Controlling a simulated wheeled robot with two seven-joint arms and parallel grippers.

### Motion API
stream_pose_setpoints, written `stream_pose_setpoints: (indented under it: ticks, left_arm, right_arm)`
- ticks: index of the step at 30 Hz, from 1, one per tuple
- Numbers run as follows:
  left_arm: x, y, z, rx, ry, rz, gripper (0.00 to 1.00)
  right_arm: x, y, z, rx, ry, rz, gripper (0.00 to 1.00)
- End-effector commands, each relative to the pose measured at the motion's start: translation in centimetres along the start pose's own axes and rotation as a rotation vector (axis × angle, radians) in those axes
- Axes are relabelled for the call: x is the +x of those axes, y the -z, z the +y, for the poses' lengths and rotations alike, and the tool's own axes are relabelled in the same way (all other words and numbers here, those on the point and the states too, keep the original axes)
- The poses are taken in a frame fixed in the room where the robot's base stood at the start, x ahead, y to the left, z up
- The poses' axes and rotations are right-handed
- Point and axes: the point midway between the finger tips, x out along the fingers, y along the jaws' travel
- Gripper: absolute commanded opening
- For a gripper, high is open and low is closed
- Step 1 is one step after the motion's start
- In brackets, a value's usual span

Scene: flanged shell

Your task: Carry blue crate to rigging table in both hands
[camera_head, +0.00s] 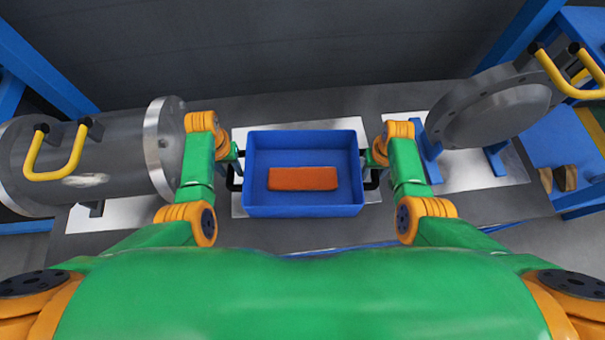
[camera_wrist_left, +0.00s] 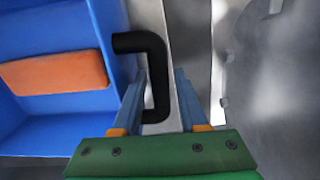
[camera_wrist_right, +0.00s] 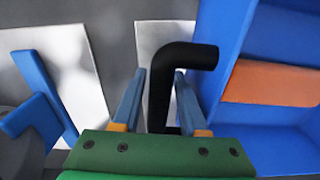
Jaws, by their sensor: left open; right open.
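The blue crate (camera_head: 304,211) sits on a pale plate on the grey table, with an orange block (camera_head: 303,179) lying flat inside it. A black handle sticks out on each short side. My left gripper (camera_head: 238,165) is at the crate's left side, open, with its fingers on both sides of the left handle (camera_wrist_left: 157,75). My right gripper (camera_head: 372,165) is at the crate's right side, open, with its fingers on both sides of the right handle (camera_wrist_right: 165,90). In the head view my wrists partly hide the grippers and handles.
A grey flanged cylinder (camera_head: 110,150) with a yellow handle lies at the left. A round grey flanged piece (camera_head: 495,108) rests on blue supports at the right. A blue stand (camera_head: 560,140) with a yellow-handled part is at the far right. Table space behind the crate is clear.

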Motion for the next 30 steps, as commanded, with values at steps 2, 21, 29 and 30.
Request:
stream_pose_setpoints:
  ticks: [2, 21, 29, 30]
  left_arm:
    - [-0.02, 0.01, 0.00, 0.000, 0.000, 0.000, 0.42]
    - [-0.07, 0.02, 0.00, 0.000, 0.000, 0.000, 0.00]
    - [-0.08, 0.03, 0.00, 0.000, 0.000, 0.000, 0.00]
    - [-0.08, 0.03, 0.00, 0.000, 0.000, 0.000, 0.00]
  right_arm:
    - [-0.01, 0.00, 0.01, 0.000, 0.000, 0.000, 0.42]
    - [-0.03, -0.02, 0.00, 0.000, 0.000, -0.001, 0.00]
    - [-0.03, -0.02, 0.00, 0.000, 0.000, -0.001, 0.00]
    - [-0.04, -0.02, 0.00, 0.000, 0.000, -0.001, 0.00]
